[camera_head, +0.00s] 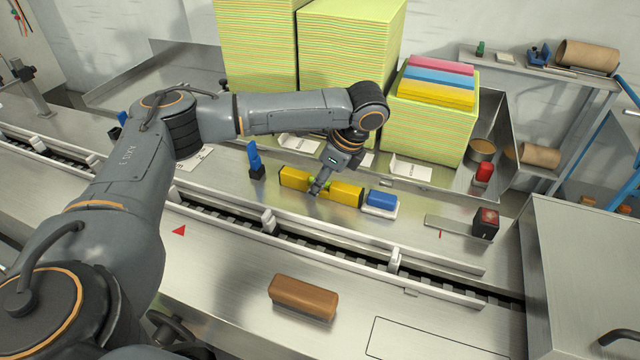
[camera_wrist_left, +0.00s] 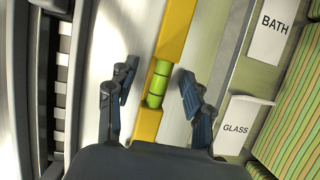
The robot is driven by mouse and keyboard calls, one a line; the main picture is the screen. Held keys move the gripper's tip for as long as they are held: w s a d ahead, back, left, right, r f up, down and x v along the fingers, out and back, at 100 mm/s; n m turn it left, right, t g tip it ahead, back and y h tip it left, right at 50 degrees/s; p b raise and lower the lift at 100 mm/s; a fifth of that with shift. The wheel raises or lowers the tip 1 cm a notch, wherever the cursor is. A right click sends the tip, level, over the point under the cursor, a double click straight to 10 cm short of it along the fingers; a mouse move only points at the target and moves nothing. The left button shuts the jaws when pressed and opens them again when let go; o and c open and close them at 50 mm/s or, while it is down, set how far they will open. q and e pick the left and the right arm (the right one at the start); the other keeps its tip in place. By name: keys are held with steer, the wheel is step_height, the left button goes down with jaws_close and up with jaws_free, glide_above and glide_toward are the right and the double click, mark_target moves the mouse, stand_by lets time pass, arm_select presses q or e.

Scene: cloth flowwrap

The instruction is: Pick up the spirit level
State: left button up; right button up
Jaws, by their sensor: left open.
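The spirit level is yellow with a green vial at its middle and lies on the metal bench behind the conveyor; its right half (camera_head: 347,194) shows clearly in the head view. My left gripper (camera_head: 317,187) is over the middle of the level and partly hides it. In the left wrist view, the level (camera_wrist_left: 176,32) runs between the two fingers of my left gripper (camera_wrist_left: 158,85). The fingers are open, one on each side of the green vial, with gaps beside the level. My right gripper is not in view.
A blue block (camera_head: 382,198) on a white base stands just right of the level. A blue-handled item (camera_head: 254,158) stands to its left. The conveyor rail (camera_head: 330,239) runs in front. Tall stacks of yellow-green cloths (camera_head: 350,60) stand behind. A brown block (camera_head: 303,296) lies in front.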

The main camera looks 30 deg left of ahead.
arm_select(q)
jaws_close()
steer(key=shift+r, duration=0.15)
